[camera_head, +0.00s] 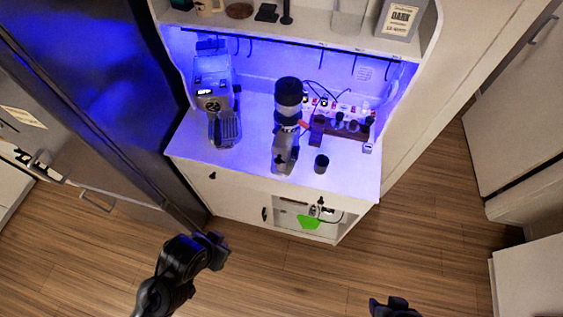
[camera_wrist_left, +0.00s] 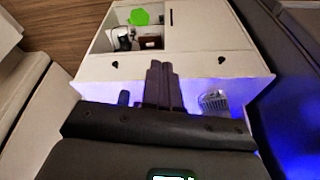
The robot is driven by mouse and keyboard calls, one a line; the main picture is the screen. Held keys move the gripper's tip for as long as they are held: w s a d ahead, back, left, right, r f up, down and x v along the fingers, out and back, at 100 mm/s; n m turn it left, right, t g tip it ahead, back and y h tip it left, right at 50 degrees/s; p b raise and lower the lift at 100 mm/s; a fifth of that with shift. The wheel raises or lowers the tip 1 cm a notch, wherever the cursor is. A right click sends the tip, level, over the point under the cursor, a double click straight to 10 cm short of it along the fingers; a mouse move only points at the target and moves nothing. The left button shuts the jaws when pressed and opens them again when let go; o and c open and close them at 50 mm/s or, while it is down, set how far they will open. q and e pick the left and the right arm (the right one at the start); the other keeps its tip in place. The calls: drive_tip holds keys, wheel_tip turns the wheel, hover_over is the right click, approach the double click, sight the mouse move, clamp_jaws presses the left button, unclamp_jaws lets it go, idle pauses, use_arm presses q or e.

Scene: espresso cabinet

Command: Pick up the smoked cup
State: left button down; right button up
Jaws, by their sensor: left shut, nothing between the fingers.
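The smoked cup (camera_head: 321,163), small and dark, stands on the lit white counter near its front edge, right of the grinder. In the left wrist view, which looks upside down, a small dark shape (camera_wrist_left: 124,97) left of my fingers appears to be this cup. My left gripper (camera_head: 220,250) is in front of the cabinet, left of the cup and well apart from it. Its fingers (camera_wrist_left: 162,85) are together and empty in the wrist view. My right gripper (camera_head: 392,305) shows only partly at the bottom edge; its fingers are not clear.
A grinder (camera_head: 288,98) stands beside the cup. An espresso machine (camera_head: 212,88) is at the counter's left, and a rack of small items (camera_head: 345,124) behind the cup. An upper shelf (camera_head: 300,36) overhangs the counter. The wooden floor in front is clear.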

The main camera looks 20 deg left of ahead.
use_arm(q)
drive_tip(key=c, duration=1.8)
unclamp_jaws()
drive_tip(key=o, duration=1.6)
drive_tip(key=shift+c, duration=0.2)
